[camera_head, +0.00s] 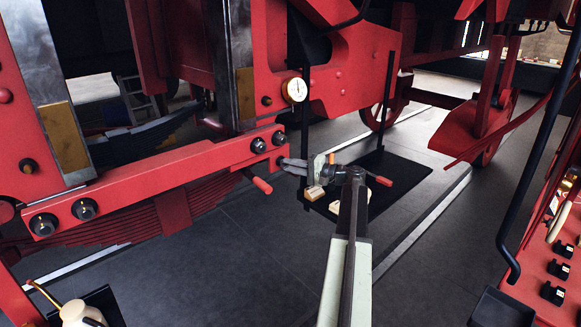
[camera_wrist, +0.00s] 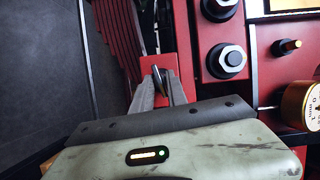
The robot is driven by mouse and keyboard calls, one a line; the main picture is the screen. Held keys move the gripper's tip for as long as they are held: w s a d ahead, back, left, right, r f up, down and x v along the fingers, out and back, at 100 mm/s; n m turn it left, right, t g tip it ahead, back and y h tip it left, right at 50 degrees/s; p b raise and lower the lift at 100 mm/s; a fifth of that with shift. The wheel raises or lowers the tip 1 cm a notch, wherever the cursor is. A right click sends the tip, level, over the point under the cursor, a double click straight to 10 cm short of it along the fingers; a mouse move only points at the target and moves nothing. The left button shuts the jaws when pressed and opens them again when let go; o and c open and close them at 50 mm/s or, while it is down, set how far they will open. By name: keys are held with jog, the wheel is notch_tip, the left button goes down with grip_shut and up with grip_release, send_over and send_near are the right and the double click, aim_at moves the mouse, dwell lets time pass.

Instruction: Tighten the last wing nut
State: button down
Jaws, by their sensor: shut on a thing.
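My gripper (camera_head: 290,164) reaches left to the right end of the red beam, and its jaws are closed there. In the wrist view, the two grey fingers (camera_wrist: 161,82) converge on a small metal piece, the wing nut (camera_wrist: 157,74), in front of a red part. The fingers hide most of the wing nut, so I cannot tell its angle or how far on it sits. In the head view it is too small to tell from the fingertips.
Large hex nuts (camera_head: 258,145) (camera_wrist: 230,61) sit on the red beam (camera_head: 160,178) beside my gripper. A pressure gauge (camera_head: 294,90) (camera_wrist: 303,105) is above. A red handle (camera_head: 258,183) projects below the beam. A black mat (camera_head: 400,172) lies behind. A red panel with black knobs (camera_head: 548,250) stands right.

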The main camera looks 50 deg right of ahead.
jog(key=c, duration=1.6)
grip_release()
jog(key=shift+w+d, duration=0.1)
jog(key=shift+o, duration=0.2)
jog(key=v, duration=0.7)
jog(key=shift+s, duration=0.4)
jog(key=shift+d, duration=0.1)
